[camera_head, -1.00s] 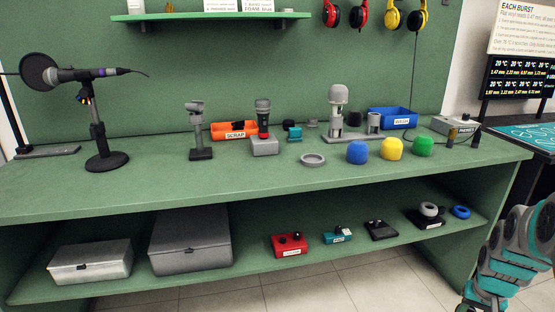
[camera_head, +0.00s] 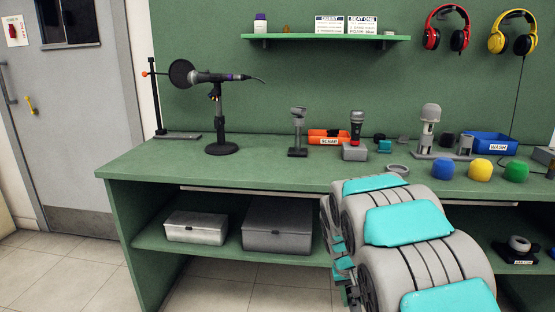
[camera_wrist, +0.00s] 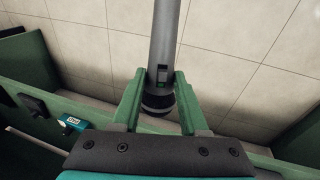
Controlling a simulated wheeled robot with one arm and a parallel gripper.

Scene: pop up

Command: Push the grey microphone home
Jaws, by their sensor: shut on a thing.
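My gripper (camera_wrist: 163,82) shows in the wrist view with its two green fingers shut on a grey cylindrical body, which looks like the grey microphone (camera_wrist: 165,35). A small dark window with a green mark and a dark round end show near the fingertips. The floor and part of a green shelf lie behind it. In the head view my arm covers the front of the bench, and the microphone and fingertips cannot be made out. On the bench a grey stand (camera_head: 297,132) and a grey base with posts (camera_head: 440,155), bearing a round-headed grey piece (camera_head: 430,116), stand upright.
The green bench (camera_head: 230,178) also bears a black microphone on a stand (camera_head: 221,125), a dark microphone in a grey block (camera_head: 355,136), an orange scrap bin (camera_head: 328,136), a blue bin (camera_head: 493,144) and coloured foam balls. Grey boxes (camera_head: 277,225) sit on the lower shelf. The left benchtop is mostly clear.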

